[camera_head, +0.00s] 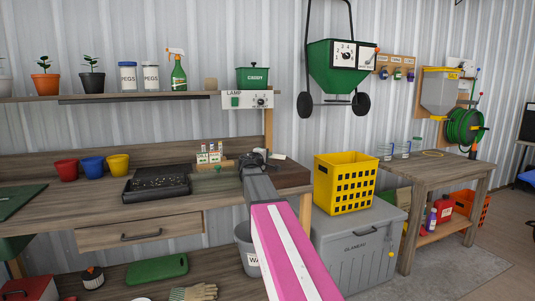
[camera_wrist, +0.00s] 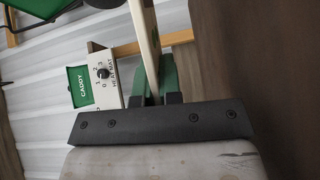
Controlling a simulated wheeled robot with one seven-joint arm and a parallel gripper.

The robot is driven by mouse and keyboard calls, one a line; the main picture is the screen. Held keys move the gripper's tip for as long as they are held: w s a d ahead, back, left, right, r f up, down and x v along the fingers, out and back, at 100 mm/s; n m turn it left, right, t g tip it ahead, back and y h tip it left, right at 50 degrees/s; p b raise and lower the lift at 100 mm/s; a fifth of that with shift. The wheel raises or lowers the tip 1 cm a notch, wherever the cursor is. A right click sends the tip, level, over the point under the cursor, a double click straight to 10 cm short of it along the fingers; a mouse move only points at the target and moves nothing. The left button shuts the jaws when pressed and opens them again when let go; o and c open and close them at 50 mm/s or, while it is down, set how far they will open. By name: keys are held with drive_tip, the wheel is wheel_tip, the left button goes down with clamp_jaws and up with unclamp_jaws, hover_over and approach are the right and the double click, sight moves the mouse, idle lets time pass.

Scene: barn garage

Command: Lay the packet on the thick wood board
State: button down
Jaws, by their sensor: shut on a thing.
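My gripper (camera_head: 252,160) is above the right part of the long workbench, with my pink and white arm reaching up to it. In the wrist view my gripper (camera_wrist: 155,88) has its green fingers shut on a thin, pale packet (camera_wrist: 146,36), seen edge-on. The packet's face is hidden in that view. The thick wood board (camera_head: 294,178) looks like the dark brown block at the bench's right end, beside and below my gripper. My arm hides part of it. I cannot tell whether the packet touches it.
Several small packets (camera_head: 209,155) stand left of my gripper. A black tray (camera_head: 157,184) and coloured pots (camera_head: 92,166) are farther left. The lamp control box (camera_head: 248,100) hangs behind. A yellow crate (camera_head: 345,184) sits on a grey chest (camera_head: 352,250) to the right.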

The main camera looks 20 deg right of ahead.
drive_tip(key=shift+f, duration=0.1)
drive_tip(key=c, duration=1.2)
unclamp_jaws()
